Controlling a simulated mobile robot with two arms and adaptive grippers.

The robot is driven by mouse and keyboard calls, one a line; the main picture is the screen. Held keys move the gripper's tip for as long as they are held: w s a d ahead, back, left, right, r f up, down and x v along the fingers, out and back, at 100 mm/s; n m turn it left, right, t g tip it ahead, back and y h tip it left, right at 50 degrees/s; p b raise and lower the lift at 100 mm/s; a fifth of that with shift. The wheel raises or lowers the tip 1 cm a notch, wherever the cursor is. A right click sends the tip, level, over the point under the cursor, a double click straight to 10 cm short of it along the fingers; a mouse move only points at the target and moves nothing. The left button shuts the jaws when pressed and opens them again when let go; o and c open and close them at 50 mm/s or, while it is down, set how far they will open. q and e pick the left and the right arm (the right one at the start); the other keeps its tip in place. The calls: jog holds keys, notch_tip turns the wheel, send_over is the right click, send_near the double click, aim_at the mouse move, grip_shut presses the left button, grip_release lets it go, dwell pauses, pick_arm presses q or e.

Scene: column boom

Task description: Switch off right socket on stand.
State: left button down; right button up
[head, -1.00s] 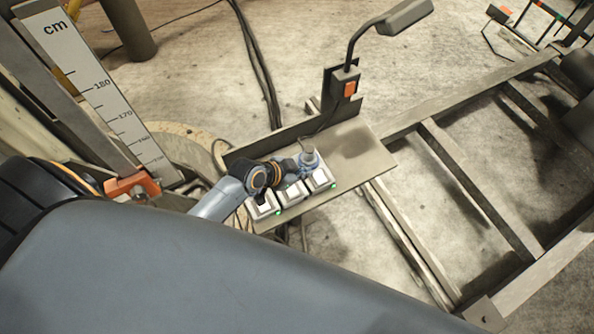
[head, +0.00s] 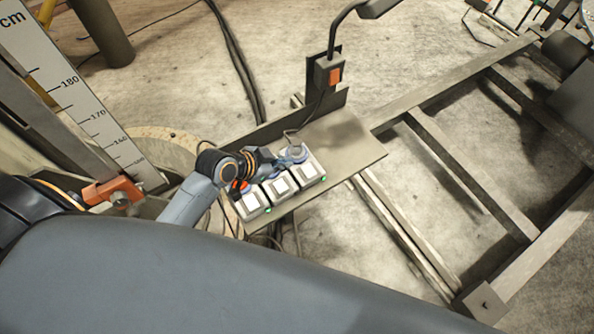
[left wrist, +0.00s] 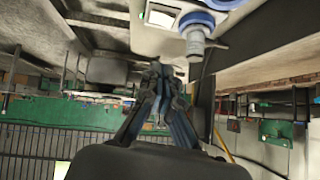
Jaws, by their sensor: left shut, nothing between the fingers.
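Three white sockets with square switches stand in a row on the stand (head: 352,150): left (head: 251,206), middle (head: 280,188) and right (head: 309,174). Small green lights show at the left and right sockets. A blue-ringed plug (head: 293,154) sits at the back of the right socket; a blue plug also shows in the left wrist view (left wrist: 195,42), beside a white switch (left wrist: 161,16). My left gripper (head: 276,163) is shut and empty, above the back of the middle socket, left of the blue-ringed plug. Its closed fingertips (left wrist: 157,72) show in the left wrist view. My right gripper is out of view.
A lamp post with an orange switch (head: 334,76) rises behind the stand. Something red-orange (head: 244,187) shows behind the left socket. A ruler (head: 82,98) and an orange clamp (head: 111,190) are at the left. The stand's right part is bare.

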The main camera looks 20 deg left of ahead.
pick_arm(q)
jog(key=shift+a+b, duration=0.25)
jog(key=shift+b, duration=0.1)
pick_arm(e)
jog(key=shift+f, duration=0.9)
pick_arm(q)
send_near(308, 167)
jog(key=w+d, duration=0.2)
jog(key=w, duration=0.1)
jog(key=shift+d+r, duration=0.15)
jog(key=shift+r, duration=0.1)
jog(key=f, duration=0.3)
jog(key=shift+w+f, duration=0.25)
jog(key=shift+w, duration=0.05)
jog(key=shift+f, duration=0.5)
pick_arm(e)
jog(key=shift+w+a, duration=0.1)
